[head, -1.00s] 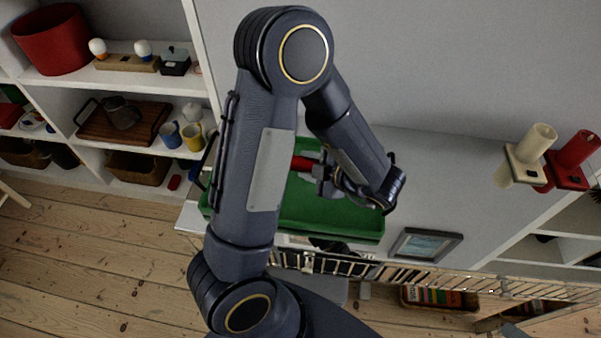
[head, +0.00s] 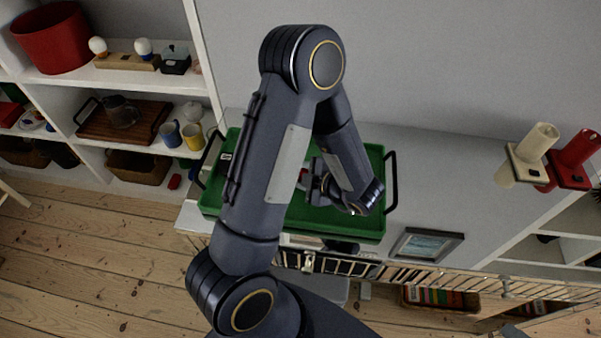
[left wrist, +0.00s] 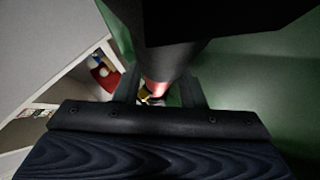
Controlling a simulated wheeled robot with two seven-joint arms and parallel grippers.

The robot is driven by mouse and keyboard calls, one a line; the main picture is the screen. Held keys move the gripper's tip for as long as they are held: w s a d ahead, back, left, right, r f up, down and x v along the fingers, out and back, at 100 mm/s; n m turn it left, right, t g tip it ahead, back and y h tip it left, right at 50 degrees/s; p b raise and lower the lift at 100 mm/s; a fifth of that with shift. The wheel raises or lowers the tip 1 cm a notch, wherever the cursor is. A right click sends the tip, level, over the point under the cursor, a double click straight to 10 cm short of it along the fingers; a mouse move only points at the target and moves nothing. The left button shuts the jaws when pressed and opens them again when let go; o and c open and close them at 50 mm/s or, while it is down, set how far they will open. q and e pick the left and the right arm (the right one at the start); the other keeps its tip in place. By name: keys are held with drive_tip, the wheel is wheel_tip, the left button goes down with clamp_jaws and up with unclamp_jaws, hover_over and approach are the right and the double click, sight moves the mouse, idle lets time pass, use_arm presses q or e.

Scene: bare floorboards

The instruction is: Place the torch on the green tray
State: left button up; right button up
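The green tray (head: 345,217) lies on the pale top of a low cabinet, with a black handle at each end. My left arm crosses in front of it and hides its middle. My left gripper (head: 313,186) is over the tray. A small red bit of the torch (head: 302,176) shows beside the gripper, the rest hidden behind my arm. In the left wrist view the two fingers (left wrist: 158,92) stand on either side of a dark round body with a reddish part, the torch (left wrist: 155,87). I cannot tell whether the torch touches the tray. My right gripper is out of view.
A picture frame (head: 426,244) lies right of the tray. A cream holder (head: 530,150) and a red one (head: 573,158) are on the wall at right. Shelves with mugs (head: 192,137) and a red pot (head: 52,38) stand at left. A rail (head: 440,277) runs in front.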

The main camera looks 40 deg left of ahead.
use_arm(q)
drive_tip(key=o, duration=0.4)
drive_tip(key=shift+o, duration=0.2)
drive_tip(key=shift+f, duration=0.1)
drive_tip(key=shift+s, duration=0.1)
